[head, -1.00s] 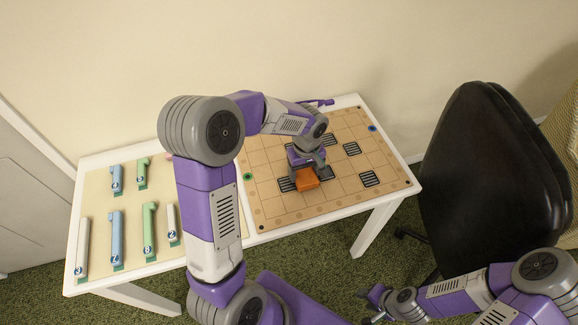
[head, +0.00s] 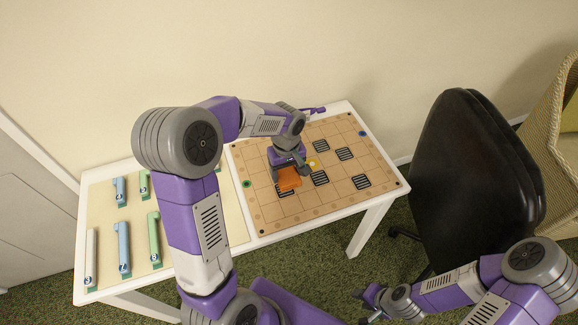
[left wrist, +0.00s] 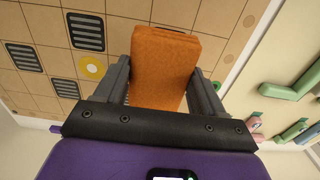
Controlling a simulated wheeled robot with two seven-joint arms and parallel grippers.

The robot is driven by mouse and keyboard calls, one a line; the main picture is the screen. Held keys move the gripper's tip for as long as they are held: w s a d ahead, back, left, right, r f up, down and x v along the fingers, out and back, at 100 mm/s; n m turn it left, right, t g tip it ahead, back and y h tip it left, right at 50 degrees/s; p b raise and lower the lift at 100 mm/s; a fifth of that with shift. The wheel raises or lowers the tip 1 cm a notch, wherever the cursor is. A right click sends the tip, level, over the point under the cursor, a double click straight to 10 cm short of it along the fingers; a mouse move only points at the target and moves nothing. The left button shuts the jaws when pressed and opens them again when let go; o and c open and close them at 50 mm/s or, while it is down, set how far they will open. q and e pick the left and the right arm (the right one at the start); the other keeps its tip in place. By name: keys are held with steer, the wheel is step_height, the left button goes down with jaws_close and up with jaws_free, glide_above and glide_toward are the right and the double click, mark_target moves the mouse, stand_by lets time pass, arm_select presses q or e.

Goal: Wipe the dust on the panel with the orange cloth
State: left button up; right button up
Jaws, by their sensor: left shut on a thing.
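The orange cloth (head: 289,180) is a folded, pad-like block. My left gripper (head: 288,170) is shut on it, and in the left wrist view the cloth (left wrist: 163,65) sits between the two grey fingers. The cloth is over the left-middle part of the panel (head: 265,212), a tan grid board with several dark striped squares (head: 345,154). I cannot tell whether the cloth touches the panel. I cannot clearly make out dust on it. My right gripper (head: 370,303) is low at the bottom of the head view, away from the table; its jaws are unclear.
The panel lies on a white table (head: 335,212). Numbered blue, green and white pieces (head: 123,247) lie on the table's left part, partly behind my left arm. A black chair (head: 470,180) stands right of the table. A wall is behind.

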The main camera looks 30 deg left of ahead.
arm_select(q)
steer(key=shift+r+p, duration=0.85)
steer(key=shift+r, duration=0.55)
